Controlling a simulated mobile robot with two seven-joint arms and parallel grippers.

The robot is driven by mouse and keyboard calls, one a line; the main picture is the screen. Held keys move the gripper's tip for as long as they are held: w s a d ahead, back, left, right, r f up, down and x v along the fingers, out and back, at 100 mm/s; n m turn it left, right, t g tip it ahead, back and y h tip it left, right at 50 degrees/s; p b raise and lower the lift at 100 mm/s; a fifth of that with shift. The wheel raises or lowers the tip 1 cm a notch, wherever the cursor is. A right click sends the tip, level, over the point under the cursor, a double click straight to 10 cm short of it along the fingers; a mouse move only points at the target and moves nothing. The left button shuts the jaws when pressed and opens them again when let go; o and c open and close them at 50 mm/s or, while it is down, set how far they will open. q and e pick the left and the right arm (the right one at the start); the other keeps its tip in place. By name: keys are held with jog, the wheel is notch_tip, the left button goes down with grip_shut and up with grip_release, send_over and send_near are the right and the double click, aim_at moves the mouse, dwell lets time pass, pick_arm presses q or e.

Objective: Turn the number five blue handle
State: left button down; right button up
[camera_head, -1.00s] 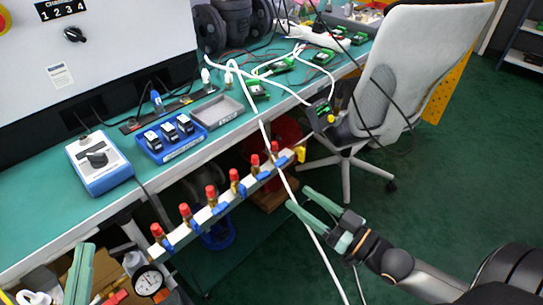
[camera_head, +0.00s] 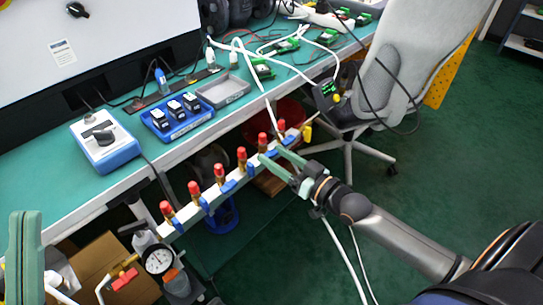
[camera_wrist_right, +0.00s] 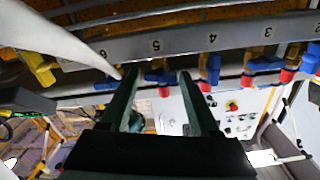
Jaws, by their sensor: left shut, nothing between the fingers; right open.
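A pale bar manifold (camera_head: 214,198) along the bench front carries several red-capped brass valves with blue handles. In the right wrist view the bar bears the numbers 5, 4 and 3 from left to right. The blue handle by number five (camera_wrist_right: 160,76) lies between my right fingertips; contact cannot be told. My right gripper (camera_head: 271,154) is open at the fifth valve from the left in the head view, and its two fingers also show in the right wrist view (camera_wrist_right: 157,80). My left gripper (camera_head: 26,215) is shut and empty at the far left, away from the manifold.
The green bench (camera_head: 60,195) holds a blue control box (camera_head: 105,145), a blue tray (camera_head: 177,118) and a grey tray (camera_head: 223,91). A pressure gauge (camera_head: 158,260) stands lower left. A white cable hangs near the right gripper. An office chair (camera_head: 400,70) stands right.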

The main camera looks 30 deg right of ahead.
jog(key=shift+x, duration=0.8)
grip_shut()
